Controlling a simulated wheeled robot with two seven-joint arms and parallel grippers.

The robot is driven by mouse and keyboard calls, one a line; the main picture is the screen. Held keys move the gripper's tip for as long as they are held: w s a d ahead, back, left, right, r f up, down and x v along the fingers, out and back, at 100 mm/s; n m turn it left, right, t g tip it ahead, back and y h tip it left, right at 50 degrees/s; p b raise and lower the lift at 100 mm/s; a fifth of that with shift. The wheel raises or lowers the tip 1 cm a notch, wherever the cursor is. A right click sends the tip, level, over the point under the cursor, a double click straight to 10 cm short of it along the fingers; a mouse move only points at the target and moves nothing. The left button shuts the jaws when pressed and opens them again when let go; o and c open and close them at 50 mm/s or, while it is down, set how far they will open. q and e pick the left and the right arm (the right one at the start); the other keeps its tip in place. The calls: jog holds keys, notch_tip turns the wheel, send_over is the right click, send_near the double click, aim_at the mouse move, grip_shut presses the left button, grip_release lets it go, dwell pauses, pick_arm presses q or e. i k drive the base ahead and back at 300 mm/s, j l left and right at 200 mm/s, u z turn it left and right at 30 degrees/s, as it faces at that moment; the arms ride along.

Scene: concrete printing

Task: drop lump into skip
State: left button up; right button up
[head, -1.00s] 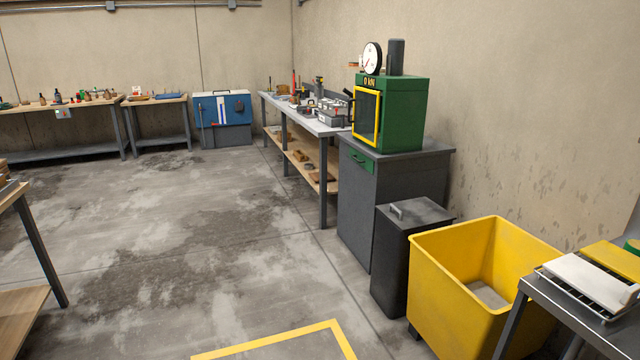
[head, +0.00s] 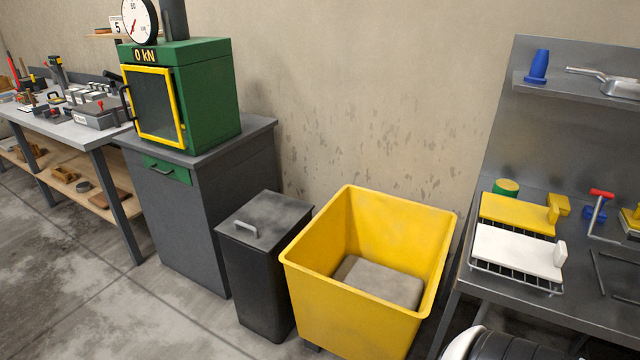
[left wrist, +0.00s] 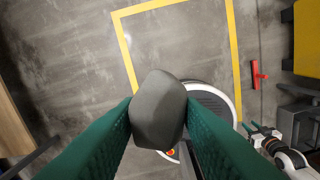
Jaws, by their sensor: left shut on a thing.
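The lump (left wrist: 158,108) is a grey, faceted block. My left gripper (left wrist: 160,112), with green fingers, is shut on it and holds it above the floor in the left wrist view. The skip (head: 317,300) is a yellow open-topped bin at the lower middle of the head view. A grey block (head: 378,282) lies inside it. A yellow edge at the upper right of the left wrist view looks like the skip (left wrist: 308,38). My right gripper (left wrist: 262,134) shows small at the right of that view, its jaw opening unclear. The left gripper is outside the head view.
A dark lidded bin (head: 262,265) stands left of the skip. A grey cabinet (head: 190,215) carries a green press (head: 205,95). Right of the skip is a metal bench (head: 590,310) with a white board (head: 515,252) on a rack. A red tool (left wrist: 257,74) lies on the floor.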

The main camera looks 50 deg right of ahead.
aim_at(396, 299)
jog(key=i+z, duration=0.3)
jog(key=i, duration=0.2)
jog(key=i+j+z, duration=0.1)
jog(key=i+z, duration=0.15)
jog(key=i, duration=0.2)
jog(key=i+j+z, duration=0.3)
jog(key=i, duration=0.2)
jog(key=i+l+z, duration=0.15)
jog(key=i+z, duration=0.65)
jog(key=z, duration=0.15)
jog(key=i+z, duration=0.5)
jog(key=z, duration=1.85)
jog(key=k+l, duration=0.05)
jog(key=k, duration=0.05)
